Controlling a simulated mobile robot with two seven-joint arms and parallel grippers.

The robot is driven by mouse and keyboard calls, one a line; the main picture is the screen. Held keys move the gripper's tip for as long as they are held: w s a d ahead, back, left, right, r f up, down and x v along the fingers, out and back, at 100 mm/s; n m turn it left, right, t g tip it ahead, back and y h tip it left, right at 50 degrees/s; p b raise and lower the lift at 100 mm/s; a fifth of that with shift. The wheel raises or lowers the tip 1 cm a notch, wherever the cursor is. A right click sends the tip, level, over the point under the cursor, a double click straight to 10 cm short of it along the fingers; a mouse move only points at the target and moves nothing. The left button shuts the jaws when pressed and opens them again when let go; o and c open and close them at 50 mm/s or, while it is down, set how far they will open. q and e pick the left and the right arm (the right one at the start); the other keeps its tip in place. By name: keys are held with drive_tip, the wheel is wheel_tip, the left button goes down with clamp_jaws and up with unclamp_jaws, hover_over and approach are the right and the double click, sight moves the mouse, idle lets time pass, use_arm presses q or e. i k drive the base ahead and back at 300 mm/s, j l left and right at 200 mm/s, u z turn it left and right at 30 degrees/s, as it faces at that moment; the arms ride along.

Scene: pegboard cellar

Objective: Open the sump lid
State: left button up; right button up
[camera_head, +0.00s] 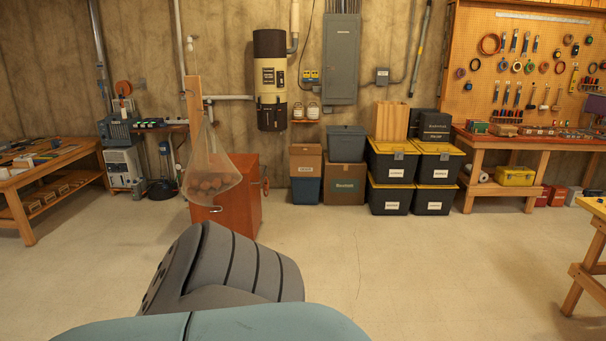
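I cannot make out a sump lid for certain. A round dark base (163,192) lies on the floor at the far left, by the back wall, with a blue-grey upright piece (165,160) standing on it. It is too small to tell whether it is the lid. Grey and teal parts of my own body fill the bottom middle of the view and hide the floor there. Neither my left nor my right gripper shows.
An orange cabinet (238,200) with a hanging net bag (210,172) stands left of centre. Stacked yellow-lidded bins (392,165) and boxes line the back wall. Workbenches stand at left (62,159) and right (535,143). The middle floor (400,260) is clear.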

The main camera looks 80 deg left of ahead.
sight(153, 187)
drive_tip(key=u, duration=3.8)
drive_tip(key=i, duration=7.7)
